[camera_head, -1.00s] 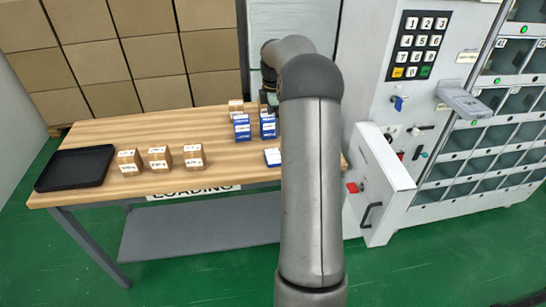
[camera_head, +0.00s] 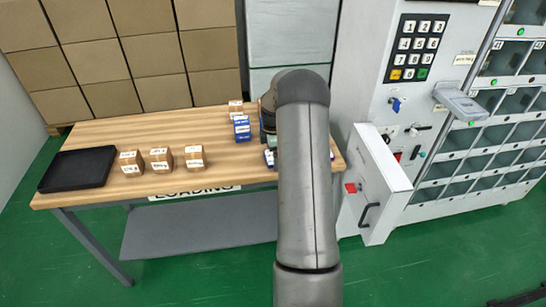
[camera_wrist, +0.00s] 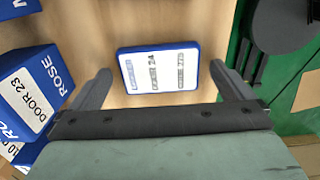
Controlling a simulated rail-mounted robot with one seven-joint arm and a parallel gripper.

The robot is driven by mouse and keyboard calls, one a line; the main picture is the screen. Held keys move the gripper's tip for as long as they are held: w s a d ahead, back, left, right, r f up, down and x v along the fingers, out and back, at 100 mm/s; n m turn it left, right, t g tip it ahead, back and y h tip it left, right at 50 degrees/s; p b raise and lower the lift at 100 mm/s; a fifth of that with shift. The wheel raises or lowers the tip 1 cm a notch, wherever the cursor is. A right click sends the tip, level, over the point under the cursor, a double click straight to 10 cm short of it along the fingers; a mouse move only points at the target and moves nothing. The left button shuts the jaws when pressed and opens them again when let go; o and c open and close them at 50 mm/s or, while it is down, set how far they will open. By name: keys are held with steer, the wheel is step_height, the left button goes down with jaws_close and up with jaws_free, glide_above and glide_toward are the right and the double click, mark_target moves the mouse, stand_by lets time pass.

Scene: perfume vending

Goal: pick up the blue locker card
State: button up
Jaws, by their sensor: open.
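The blue locker card (camera_wrist: 158,68) lies flat on the wooden table, with a white printed face and a blue rim. In the head view the card (camera_head: 269,159) is mostly hidden behind my arm, near the table's front right. My gripper (camera_wrist: 160,73) is open above the card in the wrist view. One finger is to the card's left and one to its right, with a gap on both sides. The gripper looks empty. I cannot tell its exact height over the card.
A blue box marked ROSE (camera_wrist: 35,95) stands close to the left finger. Several small brown boxes (camera_head: 161,160) and a black tray (camera_head: 78,169) are further left on the table (camera_head: 220,168). An open white drawer (camera_head: 383,190) of the vending machine is to the right.

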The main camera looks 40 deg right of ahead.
steer(key=shift+f, duration=0.1)
steer(key=shift+c, duration=0.3)
steer(key=c, duration=0.9)
steer(key=shift+c, duration=0.2)
